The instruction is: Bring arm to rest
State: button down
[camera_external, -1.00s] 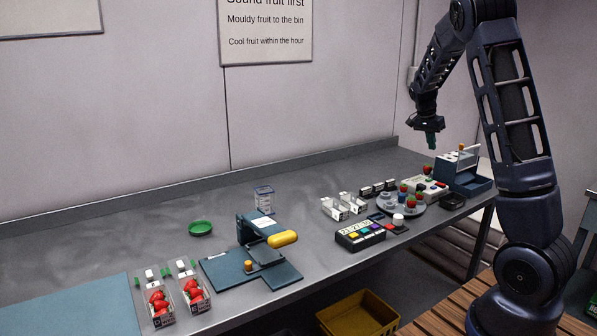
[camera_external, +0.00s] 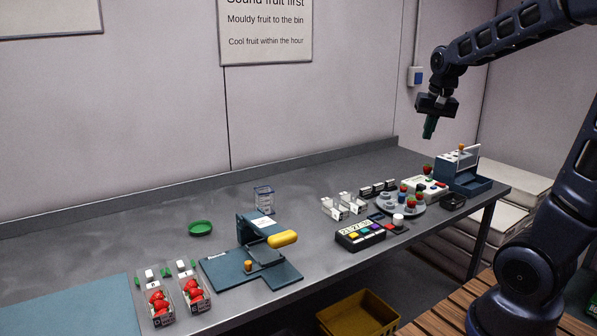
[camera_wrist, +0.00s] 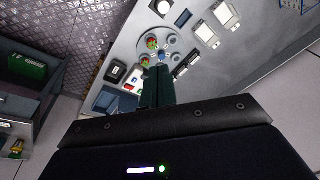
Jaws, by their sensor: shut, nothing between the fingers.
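My gripper (camera_external: 430,128) hangs in the air above the right part of the steel bench (camera_external: 330,215), fingers pointing down. It is shut and holds nothing. In the wrist view the shut green fingers (camera_wrist: 157,88) point toward the bench, with the round grey tray of berries (camera_wrist: 160,52) beyond them. My arm reaches in from the right, its upper links near the top right corner of the external view.
Below my gripper stand a blue machine (camera_external: 466,172), a white device (camera_external: 425,188) and the round tray (camera_external: 388,208). Left of them are a button box (camera_external: 360,236), a blue press with a yellow handle (camera_external: 283,239) and two strawberry punnets (camera_external: 157,306). A yellow crate (camera_external: 358,314) stands below.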

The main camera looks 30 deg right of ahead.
jog(key=s+a+n+t, duration=0.2)
jog(key=s+a+n, duration=0.5)
jog(key=s+a, duration=0.6)
jog(key=s, duration=0.4)
jog(key=shift+n, duration=0.4)
